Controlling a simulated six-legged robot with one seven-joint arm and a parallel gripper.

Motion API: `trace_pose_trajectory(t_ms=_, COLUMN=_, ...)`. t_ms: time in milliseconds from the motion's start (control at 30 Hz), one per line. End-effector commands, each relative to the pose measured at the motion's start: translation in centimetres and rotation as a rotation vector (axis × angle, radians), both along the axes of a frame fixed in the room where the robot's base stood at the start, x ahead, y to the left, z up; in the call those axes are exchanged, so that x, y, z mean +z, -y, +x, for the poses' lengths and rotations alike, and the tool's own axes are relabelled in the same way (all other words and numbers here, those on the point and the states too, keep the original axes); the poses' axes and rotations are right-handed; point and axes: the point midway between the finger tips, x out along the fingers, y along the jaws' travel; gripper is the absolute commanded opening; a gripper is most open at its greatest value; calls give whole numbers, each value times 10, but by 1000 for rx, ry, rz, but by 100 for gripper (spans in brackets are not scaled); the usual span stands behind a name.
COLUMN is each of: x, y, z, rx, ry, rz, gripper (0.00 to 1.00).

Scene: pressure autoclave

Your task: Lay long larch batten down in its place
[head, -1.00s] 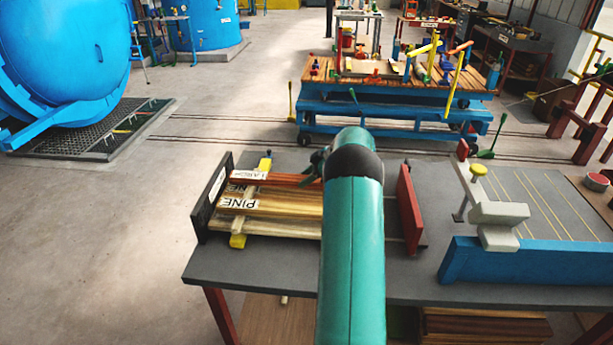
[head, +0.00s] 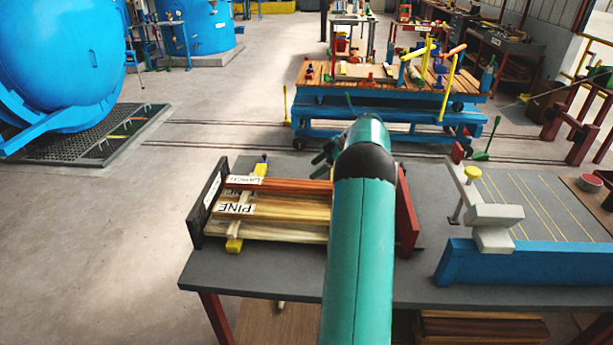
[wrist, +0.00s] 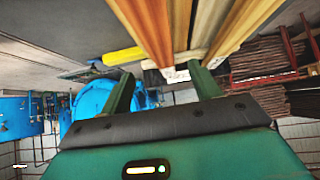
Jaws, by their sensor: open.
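The long larch batten (head: 293,185), red-brown with a white LARCH label, lies on the far side of a batten stack, between a black end plate (head: 208,203) and a red end plate (head: 408,212). My teal arm hides its right part. My gripper (head: 325,160) is just beyond and above the batten, partly hidden by my arm. In the wrist view my gripper (wrist: 163,88) is open with nothing between its fingers. A red-brown batten (wrist: 150,25), likely the larch one, and paler battens (wrist: 208,25) run away above the fingers.
A batten labelled PINE (head: 285,211) lies nearer in the stack. A yellow-ended crosspiece (head: 234,245) passes under it. A blue fence (head: 530,264) with a grey clamp block stands at the right of the grey bench (head: 260,280). A blue trolley (head: 380,105) stands behind.

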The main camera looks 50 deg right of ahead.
Motion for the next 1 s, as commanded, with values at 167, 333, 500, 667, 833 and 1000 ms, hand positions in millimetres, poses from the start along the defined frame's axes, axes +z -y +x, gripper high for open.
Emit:
trace_pose_trajectory(t_ms=167, x=22, y=15, z=-18, rx=-1, ry=1, rz=1, gripper=62)
trace_pose_trajectory(t_ms=333, x=31, y=20, z=-25, rx=0, ry=-1, rz=1, gripper=62)
trace_pose_trajectory(t_ms=500, x=32, y=20, z=-26, rx=1, ry=-1, rz=2, gripper=62)
trace_pose_trajectory(t_ms=667, x=33, y=20, z=-26, rx=0, ry=-3, rz=2, gripper=62)
trace_pose_trajectory(t_ms=833, x=44, y=5, z=-19, rx=-11, ry=-26, rz=4, gripper=62)
trace_pose_trajectory(t_ms=1000, x=74, y=-41, z=-5, rx=-45, ry=-104, rz=10, gripper=62)
